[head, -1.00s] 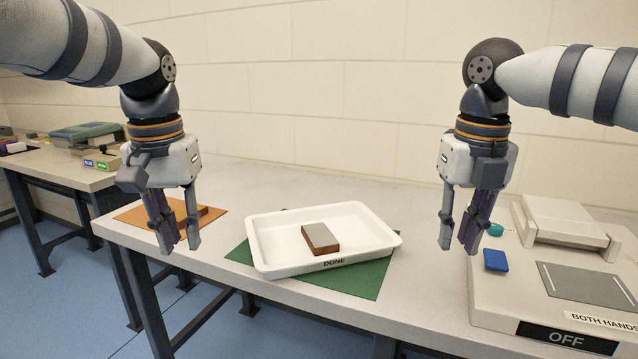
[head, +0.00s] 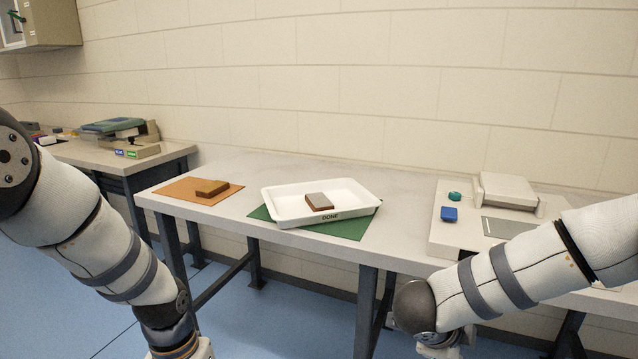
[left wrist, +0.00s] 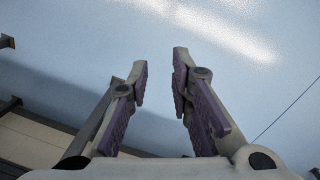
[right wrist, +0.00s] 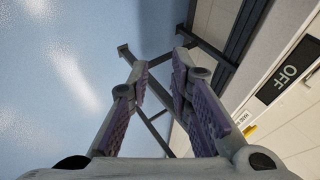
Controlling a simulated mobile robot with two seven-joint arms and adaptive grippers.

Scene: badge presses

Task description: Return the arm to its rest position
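My left arm (head: 110,255) hangs down at the left of the head view, in front of the table, with its gripper below the picture. In the left wrist view my left gripper (left wrist: 160,85) is open and empty above the blue floor. My right arm (head: 510,275) is folded low at the right, and its gripper is cut off at the bottom edge. In the right wrist view my right gripper (right wrist: 163,85) is open and empty, pointing at the floor and table legs.
A white tray (head: 280,215) marked DONE holds a brown block with a grey top (head: 319,201), on a green mat (head: 345,228). A brown block (head: 212,187) lies on an orange mat (head: 175,190). A press (head: 508,190) with a blue piece (head: 449,214) stands right.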

